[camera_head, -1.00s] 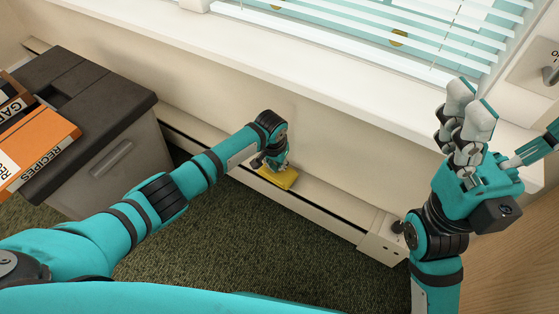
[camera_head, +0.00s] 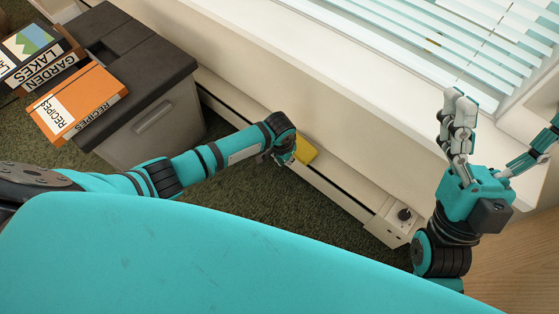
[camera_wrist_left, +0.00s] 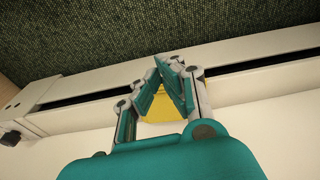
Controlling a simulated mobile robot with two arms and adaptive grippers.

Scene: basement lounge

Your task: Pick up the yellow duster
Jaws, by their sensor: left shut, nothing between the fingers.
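The yellow duster (camera_head: 305,150) lies on the pale ledge of the low heater casing under the window. My left gripper (camera_head: 286,158) is right at the duster's left side in the head view and hides part of it. In the left wrist view its fingers (camera_wrist_left: 168,66) meet at the tips, with nothing held. The duster (camera_wrist_left: 163,107) shows behind and between those fingers; whether they touch it I cannot tell. My right gripper (camera_head: 497,133) is raised at the right by the window, its fingers spread and empty.
A grey storage box (camera_head: 150,125) with a dark lid stands at the left, with an orange recipe book (camera_head: 78,100) and other books on top. The heater casing (camera_head: 345,197) runs along the wall below the white sill (camera_head: 350,95). Green carpet (camera_head: 250,187) lies in front.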

